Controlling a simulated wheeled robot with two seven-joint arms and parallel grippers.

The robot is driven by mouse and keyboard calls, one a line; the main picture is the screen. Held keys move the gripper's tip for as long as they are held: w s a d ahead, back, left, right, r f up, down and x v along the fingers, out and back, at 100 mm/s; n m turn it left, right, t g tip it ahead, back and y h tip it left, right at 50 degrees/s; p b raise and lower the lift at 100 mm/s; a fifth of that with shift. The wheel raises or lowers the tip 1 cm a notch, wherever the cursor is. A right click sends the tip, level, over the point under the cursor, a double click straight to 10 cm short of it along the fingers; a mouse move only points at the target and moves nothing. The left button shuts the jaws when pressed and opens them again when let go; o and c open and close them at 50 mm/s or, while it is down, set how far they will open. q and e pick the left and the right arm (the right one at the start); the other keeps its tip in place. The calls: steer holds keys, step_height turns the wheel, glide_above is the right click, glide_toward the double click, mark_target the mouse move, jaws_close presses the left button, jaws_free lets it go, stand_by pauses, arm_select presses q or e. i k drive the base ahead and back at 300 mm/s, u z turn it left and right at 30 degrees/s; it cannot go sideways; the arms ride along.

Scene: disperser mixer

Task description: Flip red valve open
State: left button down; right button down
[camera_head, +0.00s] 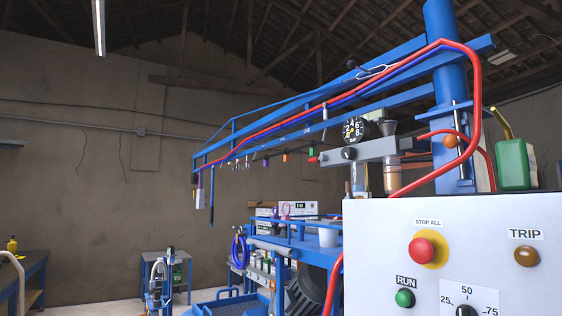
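No valve is plainly readable as such. A small red piece (312,159) sits at the left end of the grey air manifold (375,152), below a round black pressure gauge (354,129); it may be the red valve, but it is too small to tell its position. Neither of my grippers shows in the head view.
A white control panel (400,221) fills the lower right, with a red stop button (422,250), a green run button (404,298) and a brown trip button (526,256). A green can (514,164) stands behind it. A blue bench (30,272) is at far left.

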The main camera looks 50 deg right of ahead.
mark_target(322, 157)
steer(key=i, duration=0.7)
steer(key=z, duration=1.25)
